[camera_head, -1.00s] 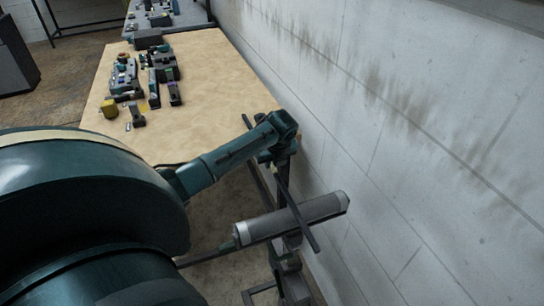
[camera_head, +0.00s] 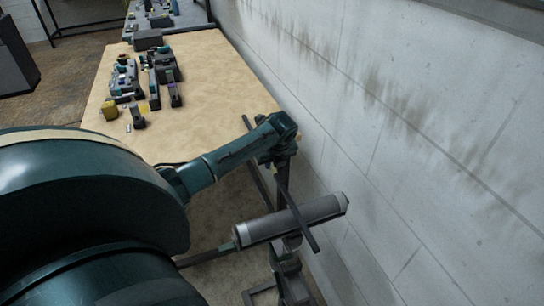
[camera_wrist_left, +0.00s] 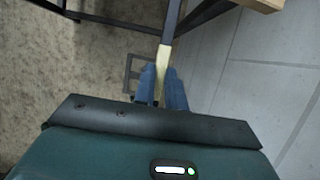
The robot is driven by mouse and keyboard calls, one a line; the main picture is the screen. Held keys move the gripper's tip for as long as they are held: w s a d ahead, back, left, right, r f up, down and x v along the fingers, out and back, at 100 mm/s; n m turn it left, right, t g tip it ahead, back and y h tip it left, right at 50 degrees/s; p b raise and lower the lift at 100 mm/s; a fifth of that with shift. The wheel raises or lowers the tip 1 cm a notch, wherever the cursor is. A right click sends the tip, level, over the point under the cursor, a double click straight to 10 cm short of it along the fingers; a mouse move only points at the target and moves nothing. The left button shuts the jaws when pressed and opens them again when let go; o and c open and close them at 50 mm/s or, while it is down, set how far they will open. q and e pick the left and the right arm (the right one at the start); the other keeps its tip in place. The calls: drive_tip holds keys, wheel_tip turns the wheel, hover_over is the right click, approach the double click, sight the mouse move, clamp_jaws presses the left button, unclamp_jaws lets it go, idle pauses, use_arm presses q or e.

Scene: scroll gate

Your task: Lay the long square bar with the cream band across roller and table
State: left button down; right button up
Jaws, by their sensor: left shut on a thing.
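My left gripper (camera_head: 272,158) is shut on the long dark square bar (camera_head: 298,216) at the near-right corner of the wooden table (camera_head: 205,75). In the left wrist view, the blue fingers (camera_wrist_left: 163,86) grip the bar at its cream band (camera_wrist_left: 163,60); the dark part runs on to the top edge. In the head view, the bar's near part passes over the grey roller (camera_head: 322,209), and its far end shows by the table's right edge. Whether it touches roller or table I cannot tell. My arm and gripper hide the bar's middle. My right gripper is not in view.
A pale block wall (camera_head: 420,130) runs close along the right side. Several small parts, among them a yellow block (camera_head: 110,109), lie on the table's far left. The table's right half is bare. The roller's dark stand (camera_head: 289,275) is below the bar.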

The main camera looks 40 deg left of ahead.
use_arm(q)
drive_tip(key=shift+r, duration=0.1)
drive_tip(key=c, duration=1.4)
unclamp_jaws()
drive_tip(key=shift+c, duration=0.2)
drive_tip(key=shift+o, duration=0.4)
drive_tip(key=shift+s+f, duration=0.1)
drive_tip(key=shift+f, duration=0.1)
drive_tip(key=shift+d+r, duration=0.15)
drive_tip(key=shift+r, duration=0.2)
drive_tip(key=v, duration=1.2)
drive_tip(key=shift+r, duration=0.35)
drive_tip(key=shift+s+d, duration=0.1)
drive_tip(key=shift+s, duration=0.05)
